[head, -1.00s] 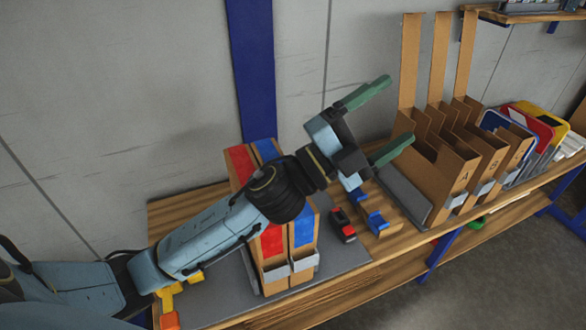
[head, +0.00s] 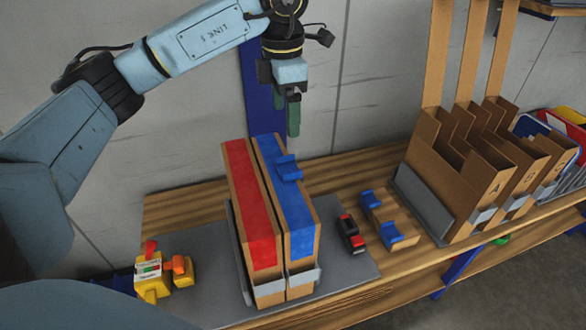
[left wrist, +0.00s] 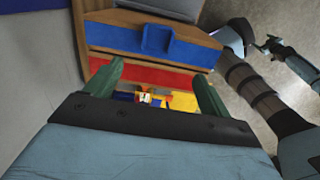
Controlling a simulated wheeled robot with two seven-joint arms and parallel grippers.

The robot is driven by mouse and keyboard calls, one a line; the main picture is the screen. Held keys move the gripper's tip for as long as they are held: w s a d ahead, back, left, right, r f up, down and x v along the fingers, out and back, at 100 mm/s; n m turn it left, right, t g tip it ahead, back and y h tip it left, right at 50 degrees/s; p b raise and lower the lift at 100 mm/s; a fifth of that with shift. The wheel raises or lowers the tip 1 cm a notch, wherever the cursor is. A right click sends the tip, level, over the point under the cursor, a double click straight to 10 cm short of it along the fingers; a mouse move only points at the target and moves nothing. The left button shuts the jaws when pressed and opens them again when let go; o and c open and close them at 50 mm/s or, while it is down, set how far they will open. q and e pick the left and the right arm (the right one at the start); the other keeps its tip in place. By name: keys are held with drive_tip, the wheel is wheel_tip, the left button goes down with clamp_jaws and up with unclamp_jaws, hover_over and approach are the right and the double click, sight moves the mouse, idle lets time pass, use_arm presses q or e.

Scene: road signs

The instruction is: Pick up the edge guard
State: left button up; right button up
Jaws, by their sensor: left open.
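A blue edge guard (head: 288,168) sits across the top of the blue-topped carton, toward its far end. It also shows in the left wrist view (left wrist: 160,42), beyond my fingertips. My left gripper (head: 293,128) hangs fingers-down above and behind the cartons, seen edge-on. In the left wrist view its two green fingers (left wrist: 158,80) stand apart with nothing between them. Two more blue guards, a far one (head: 368,201) and a near one (head: 391,236), rest on a small wooden rack (head: 386,215). What appears to be my right gripper (left wrist: 272,45) is small in the left wrist view.
A red-topped carton (head: 247,195) stands against the blue-topped carton (head: 300,225) on a grey mat (head: 345,265). A red-and-black device (head: 351,234) lies right of them, a yellow tool (head: 160,275) left. Tall cardboard sorters (head: 450,180) stand at the right.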

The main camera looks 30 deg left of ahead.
use_arm(q)
hover_over(287, 170)
drive_tip(key=f, duration=0.7)
drive_tip(key=shift+s+a+b, duration=0.2)
drive_tip(key=shift+s+b, duration=0.05)
drive_tip(key=shift+b, duration=0.05)
drive_tip(key=shift+w+d+f, duration=0.1)
drive_tip(key=shift+w+f, duration=0.05)
drive_tip(key=shift+f, duration=1.4)
drive_tip(key=shift+w+d+f, duration=0.1)
drive_tip(key=shift+f, duration=1.45)
drive_tip(key=shift+r, duration=0.1)
drive_tip(key=c, duration=1.1)
